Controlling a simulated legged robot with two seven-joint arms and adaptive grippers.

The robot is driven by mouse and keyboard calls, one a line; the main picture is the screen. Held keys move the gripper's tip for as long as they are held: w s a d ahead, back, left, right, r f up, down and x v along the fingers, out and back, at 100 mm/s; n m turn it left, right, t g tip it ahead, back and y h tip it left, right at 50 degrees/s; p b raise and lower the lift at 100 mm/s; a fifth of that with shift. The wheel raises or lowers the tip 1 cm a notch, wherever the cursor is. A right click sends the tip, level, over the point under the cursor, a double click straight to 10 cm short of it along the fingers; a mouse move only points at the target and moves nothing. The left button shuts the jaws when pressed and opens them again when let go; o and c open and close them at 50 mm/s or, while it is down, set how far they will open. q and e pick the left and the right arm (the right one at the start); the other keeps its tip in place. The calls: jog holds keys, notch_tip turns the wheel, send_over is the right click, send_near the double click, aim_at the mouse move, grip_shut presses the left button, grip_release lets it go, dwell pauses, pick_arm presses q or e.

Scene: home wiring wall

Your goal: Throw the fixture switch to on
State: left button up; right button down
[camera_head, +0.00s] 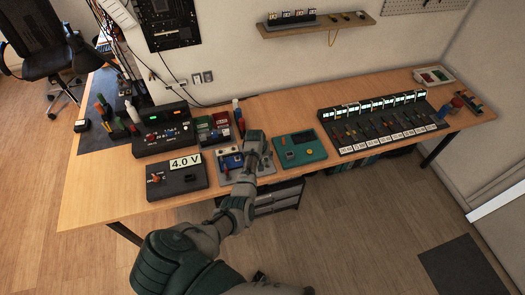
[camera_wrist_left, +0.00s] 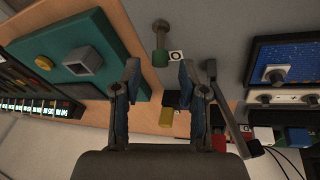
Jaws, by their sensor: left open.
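Whether this lever is the fixture switch I cannot tell for certain. My right gripper is not in view.
A teal box (camera_head: 316,153) is close right of the gripper. A black box showing 4.0 V (camera_head: 176,184) stands at left. A long rack of switches (camera_head: 380,124) fills the right. The wooden table (camera_head: 285,104) has free room behind the teal box.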

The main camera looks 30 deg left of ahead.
pick_arm(q)
jog(key=v, duration=0.8)
jog(key=shift+r, duration=0.25)
jog(key=shift+a, duration=0.1)
